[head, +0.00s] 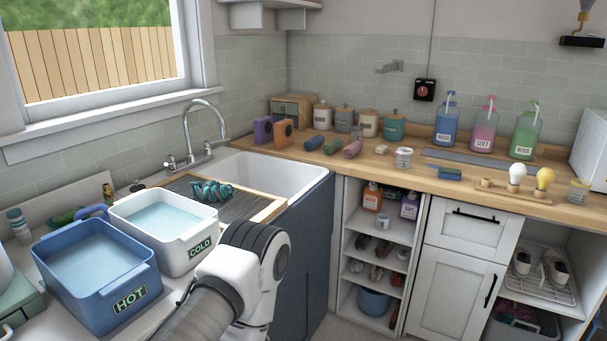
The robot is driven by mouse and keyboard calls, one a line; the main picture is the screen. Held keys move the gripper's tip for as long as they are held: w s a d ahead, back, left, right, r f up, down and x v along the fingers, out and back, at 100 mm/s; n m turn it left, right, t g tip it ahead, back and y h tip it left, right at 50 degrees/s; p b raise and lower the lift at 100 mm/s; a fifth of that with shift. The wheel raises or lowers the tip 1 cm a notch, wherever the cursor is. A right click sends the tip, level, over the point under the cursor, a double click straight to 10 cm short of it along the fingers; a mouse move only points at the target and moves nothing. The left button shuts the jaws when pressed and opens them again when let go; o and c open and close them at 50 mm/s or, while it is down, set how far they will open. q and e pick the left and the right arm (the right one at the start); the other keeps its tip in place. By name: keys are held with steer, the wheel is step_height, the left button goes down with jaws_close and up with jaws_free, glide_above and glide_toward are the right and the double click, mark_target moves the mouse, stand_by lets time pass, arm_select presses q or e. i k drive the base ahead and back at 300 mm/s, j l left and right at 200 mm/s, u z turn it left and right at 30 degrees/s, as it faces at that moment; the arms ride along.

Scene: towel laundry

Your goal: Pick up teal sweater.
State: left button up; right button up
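A crumpled teal cloth item (212,191), which looks like the teal sweater, lies on the ridged drainboard (177,188) at the left edge of the sink. Its folded shape is too small to make out clearly. One of my arms reaches in from the bottom, with its white and dark joint in front of the sink cabinet. No fingertips of either gripper show. I cannot see anything held.
The white sink (275,180) and curved faucet (205,104) are behind. Bottles and jars line the wooden counter (335,163) at right.

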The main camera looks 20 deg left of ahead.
mark_target(211, 191)
steer(key=i+l+u, duration=0.1)
steer(key=i, duration=0.35)
steer(key=i+l+u, duration=0.1)
steer(key=i, duration=0.3)
steer(key=i+l+u, duration=0.1)
steer(key=i, duration=0.35)
